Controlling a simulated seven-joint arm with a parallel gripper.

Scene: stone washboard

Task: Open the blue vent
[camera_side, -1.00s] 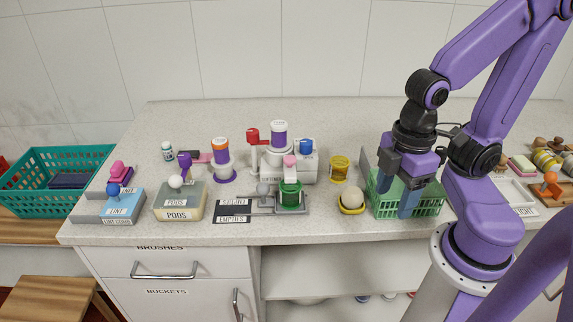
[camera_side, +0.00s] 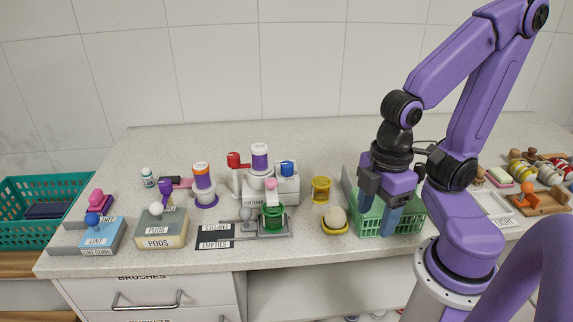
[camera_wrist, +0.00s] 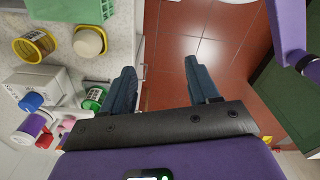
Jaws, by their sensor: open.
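A blue cap-like part (camera_side: 287,169) sits on the right of the white softener dispenser (camera_side: 285,190); I take it for the blue vent. It also shows at the left of the wrist view as a blue cap (camera_wrist: 31,101) on the white box. Whether it is open or closed cannot be told. My gripper (camera_side: 376,225) is well to the right of it in the side view, in front of the green basket. In the wrist view my gripper (camera_wrist: 160,66) has its fingers apart, with nothing between them and red floor tiles beyond.
A red lever tap (camera_side: 236,160) and a purple-capped bottle (camera_side: 260,160) stand at the dispenser. A green cup (camera_side: 273,217) is in front. The back counter is clear.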

